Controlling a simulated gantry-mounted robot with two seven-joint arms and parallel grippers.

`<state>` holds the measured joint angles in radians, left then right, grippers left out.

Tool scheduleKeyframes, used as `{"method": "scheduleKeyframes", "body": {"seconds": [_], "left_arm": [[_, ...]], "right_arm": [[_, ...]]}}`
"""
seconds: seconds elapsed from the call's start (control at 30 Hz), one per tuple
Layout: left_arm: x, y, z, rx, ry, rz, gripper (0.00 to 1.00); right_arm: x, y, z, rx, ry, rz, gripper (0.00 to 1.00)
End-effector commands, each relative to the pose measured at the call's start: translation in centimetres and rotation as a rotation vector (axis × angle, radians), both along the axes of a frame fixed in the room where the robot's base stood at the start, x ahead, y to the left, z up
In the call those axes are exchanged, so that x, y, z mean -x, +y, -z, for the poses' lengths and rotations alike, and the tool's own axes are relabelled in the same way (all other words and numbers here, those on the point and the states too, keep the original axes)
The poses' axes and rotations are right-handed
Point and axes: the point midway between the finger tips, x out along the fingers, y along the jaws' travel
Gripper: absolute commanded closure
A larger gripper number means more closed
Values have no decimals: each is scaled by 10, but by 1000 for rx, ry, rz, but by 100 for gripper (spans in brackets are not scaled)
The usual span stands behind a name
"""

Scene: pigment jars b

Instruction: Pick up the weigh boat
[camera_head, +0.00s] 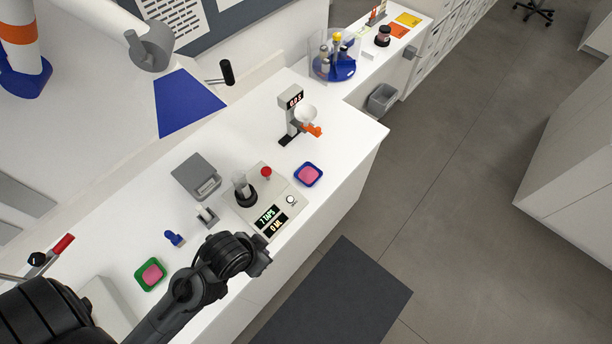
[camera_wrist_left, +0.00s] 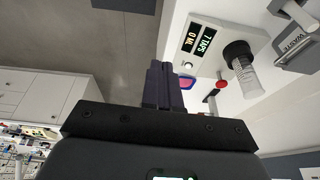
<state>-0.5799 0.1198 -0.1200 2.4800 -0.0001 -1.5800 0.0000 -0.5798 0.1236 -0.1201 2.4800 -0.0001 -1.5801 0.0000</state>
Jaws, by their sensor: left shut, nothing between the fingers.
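I cannot tell for certain which thing is the weigh boat. Two small square trays with pink in them lie on the white counter: a blue-rimmed tray (camera_head: 297,175) right of the tap device, and a green-rimmed tray (camera_head: 138,276) at lower left. The blue-rimmed tray also shows in the left wrist view (camera_wrist_left: 186,82), partly hidden behind my fingers. My left gripper (camera_head: 262,262) is at the counter's front edge, below the display and apart from both trays. Its fingers (camera_wrist_left: 163,85) are shut and empty. My right gripper is not in view.
The tap device (camera_head: 284,190) holds a clear cylinder (camera_head: 240,184) on a black base. A grey waste box (camera_head: 190,174) stands behind it. A blue stamp-like piece (camera_head: 173,238) stands near my arm. A stand with a white bowl (camera_head: 305,113) is farther right, before a jar carousel (camera_head: 335,68).

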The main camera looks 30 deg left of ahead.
Motion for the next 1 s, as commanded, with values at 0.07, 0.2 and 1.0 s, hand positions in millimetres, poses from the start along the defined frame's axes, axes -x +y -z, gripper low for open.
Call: {"method": "scheduleKeyframes", "body": {"seconds": [0.07, 0.2, 1.0], "left_arm": [[0, 0, 0, 0, 0, 0, 100], [0, 0, 0, 0, 0, 0, 100], [0, 0, 0, 0, 0, 0, 22]], "right_arm": [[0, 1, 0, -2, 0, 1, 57], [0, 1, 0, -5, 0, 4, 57], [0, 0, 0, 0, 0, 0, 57]]}}
